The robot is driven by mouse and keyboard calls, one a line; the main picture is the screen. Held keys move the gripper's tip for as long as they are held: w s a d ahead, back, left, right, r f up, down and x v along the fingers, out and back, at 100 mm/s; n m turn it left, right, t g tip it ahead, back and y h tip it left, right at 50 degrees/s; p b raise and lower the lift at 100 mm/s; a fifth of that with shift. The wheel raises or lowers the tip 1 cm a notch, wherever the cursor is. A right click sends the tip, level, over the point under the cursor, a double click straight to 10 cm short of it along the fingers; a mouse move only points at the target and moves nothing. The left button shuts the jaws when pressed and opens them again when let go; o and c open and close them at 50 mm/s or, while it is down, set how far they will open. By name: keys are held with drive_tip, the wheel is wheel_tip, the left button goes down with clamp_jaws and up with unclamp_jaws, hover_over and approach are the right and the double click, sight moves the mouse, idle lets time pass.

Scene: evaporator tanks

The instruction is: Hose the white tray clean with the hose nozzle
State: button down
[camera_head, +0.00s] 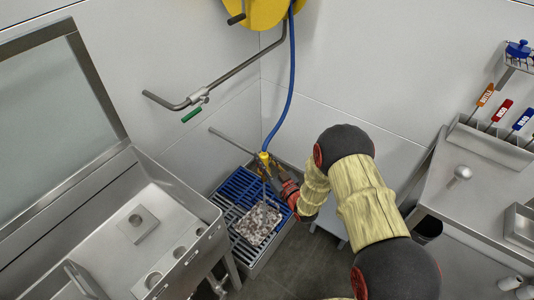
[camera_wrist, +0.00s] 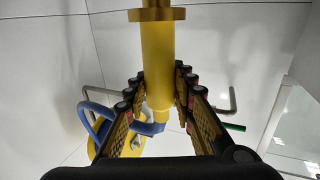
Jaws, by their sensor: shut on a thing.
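My gripper (camera_head: 270,172) is shut on the yellow hose nozzle (camera_wrist: 157,60). In the wrist view its two fingers (camera_wrist: 158,98) press on both sides of the nozzle. The blue hose (camera_head: 291,75) runs from the nozzle up to the yellow reel at the top. The white tray (camera_head: 257,223) lies on a blue grate below the nozzle, with brown and dark soiling over its surface. The nozzle is above the tray's far edge, and a thin pale line runs from it toward the tray. I cannot tell if this is water.
The blue slatted grate (camera_head: 240,187) sits in a metal floor basin in the corner. A steel sink unit (camera_head: 165,235) stands at left. A steel pipe with a green-handled valve (camera_head: 191,115) is on the wall. A steel bench (camera_head: 470,205) with coloured-handled tools is at right.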

sight(262, 175)
drive_tip(key=shift+s+a+r, duration=0.1)
drive_tip(key=shift+s+a, duration=0.35)
drive_tip(key=shift+s, duration=0.25)
drive_tip(key=shift+s+f, duration=0.15)
drive_tip(key=shift+f, duration=0.2)
wheel_tip(262, 175, down, 8)
drive_tip(key=b, duration=0.6)
drive_tip(key=shift+r+b, duration=0.2)
drive_tip(key=shift+b, duration=0.15)
drive_tip(key=shift+f+b, duration=0.5)
drive_tip(key=shift+f, duration=1.7)
drive_tip(key=shift+a, duration=0.15)
